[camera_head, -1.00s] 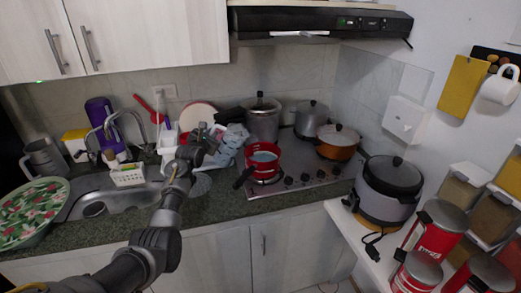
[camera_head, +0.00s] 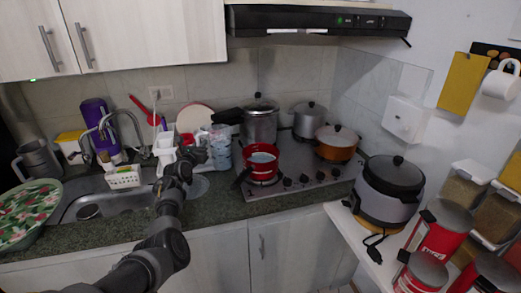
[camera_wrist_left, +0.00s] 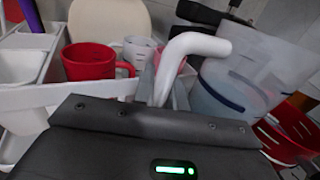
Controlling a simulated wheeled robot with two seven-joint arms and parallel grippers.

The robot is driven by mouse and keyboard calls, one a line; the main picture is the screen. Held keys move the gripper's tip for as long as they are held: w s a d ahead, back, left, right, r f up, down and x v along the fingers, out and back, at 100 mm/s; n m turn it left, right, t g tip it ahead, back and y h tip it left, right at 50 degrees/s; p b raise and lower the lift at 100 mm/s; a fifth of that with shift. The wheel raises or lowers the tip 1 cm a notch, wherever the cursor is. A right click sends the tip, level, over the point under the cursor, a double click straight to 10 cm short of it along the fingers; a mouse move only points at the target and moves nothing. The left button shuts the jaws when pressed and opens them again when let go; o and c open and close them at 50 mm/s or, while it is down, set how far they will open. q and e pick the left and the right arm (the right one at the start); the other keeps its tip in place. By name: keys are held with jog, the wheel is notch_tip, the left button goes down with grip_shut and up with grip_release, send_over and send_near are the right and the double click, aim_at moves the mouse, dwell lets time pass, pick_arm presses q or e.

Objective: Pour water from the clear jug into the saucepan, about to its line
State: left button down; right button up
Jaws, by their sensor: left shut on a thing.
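The clear jug (camera_head: 221,150) is bluish and looks about upright, just left of the saucepan. My left gripper (camera_head: 187,160) is shut on its white handle, which also shows in the left wrist view (camera_wrist_left: 190,48). In that view the jug (camera_wrist_left: 235,88) looks tilted and has a dark blue line on its wall. The red saucepan (camera_head: 262,165) sits on the stove's front burner, with its dark handle toward the front left. Its inside looks pale blue-grey; the exact level cannot be read. It also shows at the wrist view's right edge (camera_wrist_left: 297,127). My right gripper is out of view.
A silver pressure cooker (camera_head: 260,122), a silver pot (camera_head: 308,118) and an orange pan (camera_head: 337,146) stand behind and right of the saucepan. A white dish rack (camera_head: 166,152) and the sink (camera_head: 78,204) are left. The front counter is bare.

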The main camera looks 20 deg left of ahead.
aim_at(197, 137)
pick_arm(q)
notch_tip(197, 137, up, 5)
jog(key=p, duration=0.4)
jog(key=shift+r, duration=0.2)
jog(key=shift+f, duration=0.2)
jog(key=shift+s+f, duration=0.1)
jog(key=shift+s, duration=0.05)
jog(key=shift+s+d+f+y, duration=0.1)
jog(key=shift+s+y, duration=0.2)
jog(key=shift+y, duration=0.1)
jog(key=s+d+r+h+b, duration=0.1)
jog(key=s+d+r, duration=0.3)
jog(key=s+d, duration=0.9)
jog(key=s+d+r+m+h+b, duration=0.1)
jog(key=s+d+r+b, duration=0.2)
jog(key=s+d, duration=0.9)
jog(key=shift+s+d+r+h, duration=0.3)
jog(key=shift+s+d+r, duration=0.05)
jog(key=shift+s, duration=0.15)
jog(key=shift+a, duration=0.1)
